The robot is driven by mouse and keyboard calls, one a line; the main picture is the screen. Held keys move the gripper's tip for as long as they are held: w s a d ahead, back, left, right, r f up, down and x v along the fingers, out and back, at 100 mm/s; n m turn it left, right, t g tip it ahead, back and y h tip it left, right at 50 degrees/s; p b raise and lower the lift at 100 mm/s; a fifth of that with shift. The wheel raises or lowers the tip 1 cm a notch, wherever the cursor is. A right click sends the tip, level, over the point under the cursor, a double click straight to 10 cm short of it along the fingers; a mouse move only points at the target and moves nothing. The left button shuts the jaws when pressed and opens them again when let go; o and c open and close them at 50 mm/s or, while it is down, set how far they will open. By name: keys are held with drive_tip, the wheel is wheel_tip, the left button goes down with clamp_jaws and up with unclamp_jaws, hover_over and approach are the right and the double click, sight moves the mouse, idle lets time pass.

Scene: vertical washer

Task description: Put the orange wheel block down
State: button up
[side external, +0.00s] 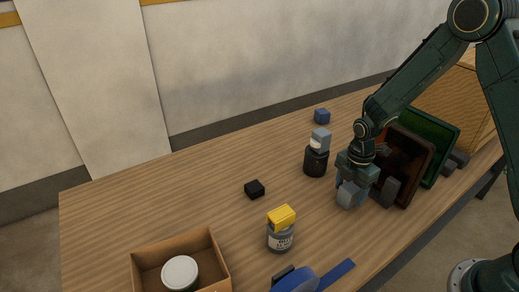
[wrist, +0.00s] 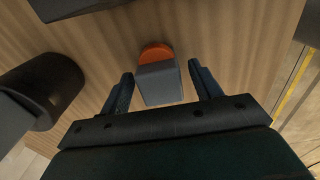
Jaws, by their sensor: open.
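The orange wheel block shows in the wrist view as an orange round part (wrist: 156,52) with a grey block (wrist: 160,84) on its near side. It appears to rest on the wooden table. My gripper (wrist: 161,76) is open, with one dark finger on each side of the grey block and visible gaps between. In the side external view my gripper (side external: 353,182) is low over the table, in front of the dark framed panel. A grey-blue shape shows at its tip there; the orange part is hidden in that view.
A dark can (side external: 316,163) with a grey block on top stands just left of my gripper. Brown (side external: 431,161) and green (side external: 450,151) panels stand close on the right. A yellow-topped can (side external: 280,238), a black block (side external: 254,189) and a cardboard box (side external: 222,262) lie farther left.

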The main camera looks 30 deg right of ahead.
sight(351, 187)
wheel_tip(351, 187, up, 10)
drive_tip(key=shift+f, duration=0.15)
drive_tip(key=shift+r, duration=0.2)
drive_tip(key=shift+r, duration=0.1)
idle(0.6)
drive_tip(key=shift+s+r, duration=0.1)
drive_tip(key=shift+r, duration=0.15)
drive_tip(key=s+a+r+m+t, duration=0.1)
drive_tip(key=s+r+m, duration=0.3)
drive_tip(key=r, duration=0.3)
drive_tip(key=s+a+r+m+t, duration=0.1)
drive_tip(key=s+r+m+t, duration=0.1)
drive_tip(key=s+r+m, duration=0.35)
drive_tip(key=s+a+r+m+t, duration=0.1)
drive_tip(key=s+r+m+t, duration=0.1)
drive_tip(key=s+r+m, duration=0.3)
drive_tip(key=shift+s+a+r+m+t, duration=0.3)
drive_tip(key=shift+s+m, duration=1.45)
drive_tip(key=shift+s, duration=1.5)
drive_tip(key=shift+a+f, duration=0.1)
